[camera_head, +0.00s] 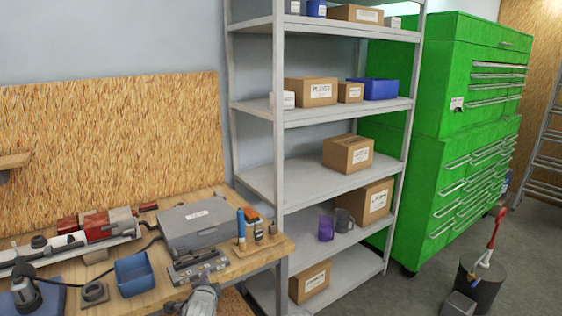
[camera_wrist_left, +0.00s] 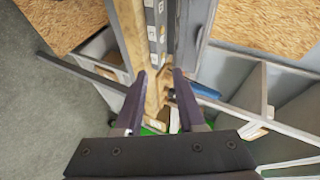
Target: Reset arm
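My left gripper (camera_wrist_left: 159,74) shows in the left wrist view. Its two dark fingers are apart with nothing held between them. Beyond the fingers lies a strip of pale wood, with a dark bar carrying silver plates (camera_wrist_left: 155,30) beside it. A blue-handled tool (camera_wrist_left: 197,88) is just to the right of the right finger. In the head view I cannot clearly make out the left gripper. My right gripper shows in neither view.
A wooden workbench (camera_head: 275,247) at left holds a grey case (camera_head: 195,226), a blue bin (camera_head: 134,273) and a tool holder (camera_head: 255,235). A metal shelf (camera_head: 300,179) with boxes stands beside it. A green cabinet (camera_head: 440,110) is at right. Grey floor (camera_head: 400,295) lies in front.

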